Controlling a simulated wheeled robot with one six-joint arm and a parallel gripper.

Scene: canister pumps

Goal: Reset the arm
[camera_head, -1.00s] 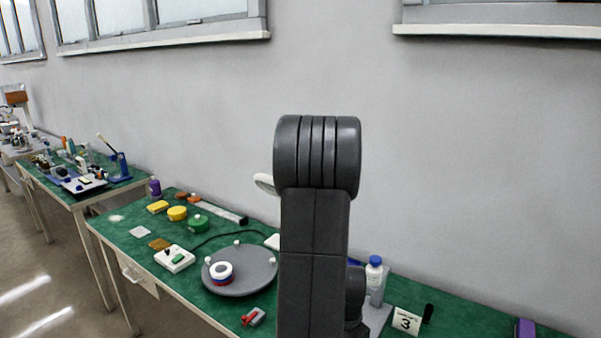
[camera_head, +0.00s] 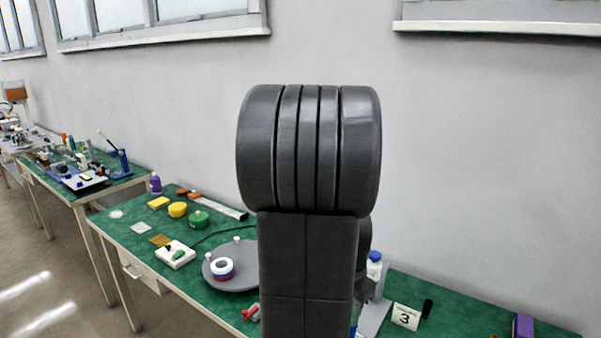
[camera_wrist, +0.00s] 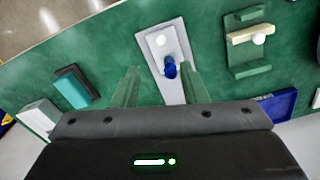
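My arm stands upright in the middle of the head view and hides my gripper there. In the wrist view my gripper (camera_wrist: 158,68) has its two fingers apart with nothing held between them. Beyond the fingers, a grey plate (camera_wrist: 152,55) bears a white round part and a blue knob (camera_wrist: 170,68). The green bench top (camera_wrist: 110,50) lies below the gripper. In the head view a white bottle with a blue cap (camera_head: 374,265) shows just right of my arm, partly hidden.
A grey round plate (camera_head: 238,283) with a ring stack (camera_head: 222,268) stands left of my arm. A teal block (camera_wrist: 76,87) and a green stand (camera_wrist: 250,50) flank the gripper.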

